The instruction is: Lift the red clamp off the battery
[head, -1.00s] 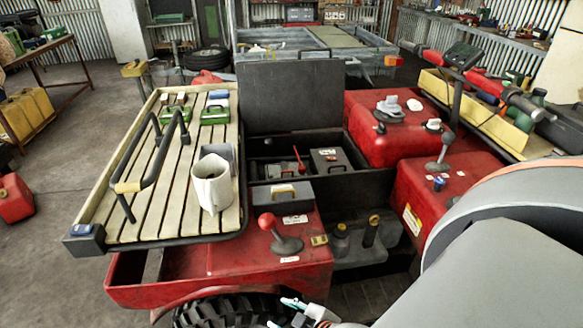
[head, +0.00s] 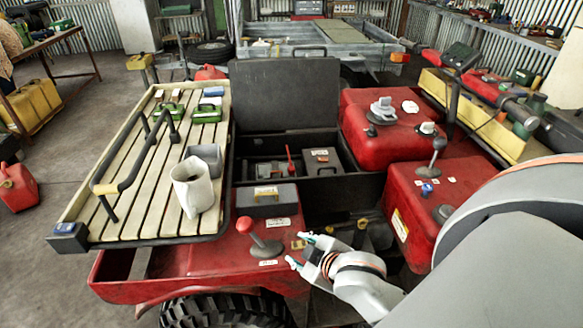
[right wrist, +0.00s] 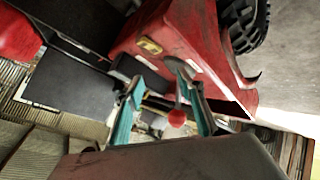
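A dark box with a handle (head: 322,160), which looks like the battery, sits in the open black compartment behind the red seat body. A thin red piece (head: 290,160) stands upright just left of it; it may be the red clamp, but it is too small to tell. My right gripper (head: 301,251) is open and empty, in front of and below the compartment, beside the red-knobbed lever. Its two teal fingers stand apart in the right wrist view (right wrist: 160,80). Neither battery nor clamp shows clearly there. My left gripper is not in view.
The red-knobbed lever (head: 247,226) stands left of my right gripper. A slatted rack (head: 130,200) carries a white jug (head: 193,186). The raised black lid (head: 285,95) stands behind the compartment.

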